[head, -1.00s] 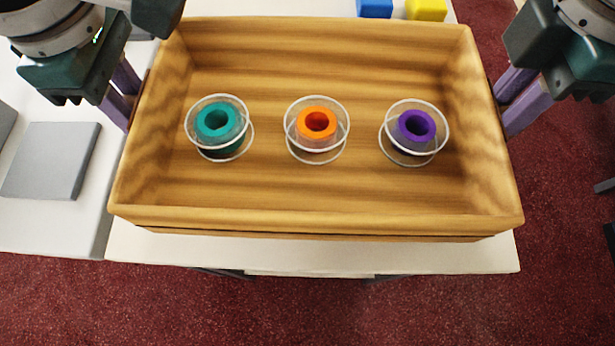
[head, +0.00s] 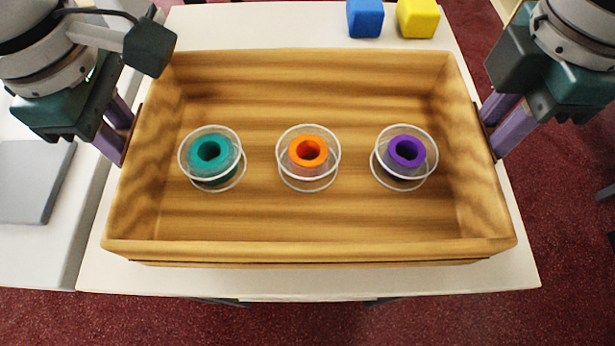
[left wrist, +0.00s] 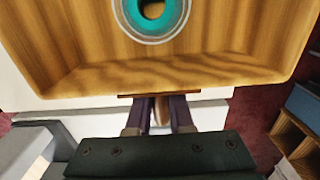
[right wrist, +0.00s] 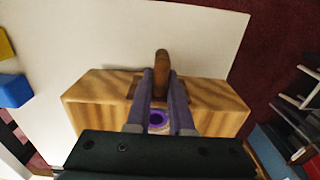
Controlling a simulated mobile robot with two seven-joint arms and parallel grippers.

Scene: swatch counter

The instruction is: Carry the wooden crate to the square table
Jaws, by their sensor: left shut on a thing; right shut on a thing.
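The wooden crate (head: 310,249) is an open, striped wooden box, roughly level in the head view. In it stand three clear cups with a teal ring (head: 210,152), an orange ring (head: 308,152) and a purple ring (head: 406,151). My left gripper (head: 118,135) is shut on the crate's left end, and my right gripper (head: 492,128) on its right end. In the right wrist view, a brown handle (right wrist: 162,62) shows at my right fingertips. The white table (head: 522,272) lies under the crate; I cannot tell whether they touch.
A blue block (head: 365,18) and a yellow block (head: 418,18) stand on the table behind the crate. Another white surface (head: 40,258) with a grey slab (head: 32,180) adjoins at left. Red carpet (head: 565,190) shows at right and in front. Shelving (left wrist: 293,138) shows in the left wrist view.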

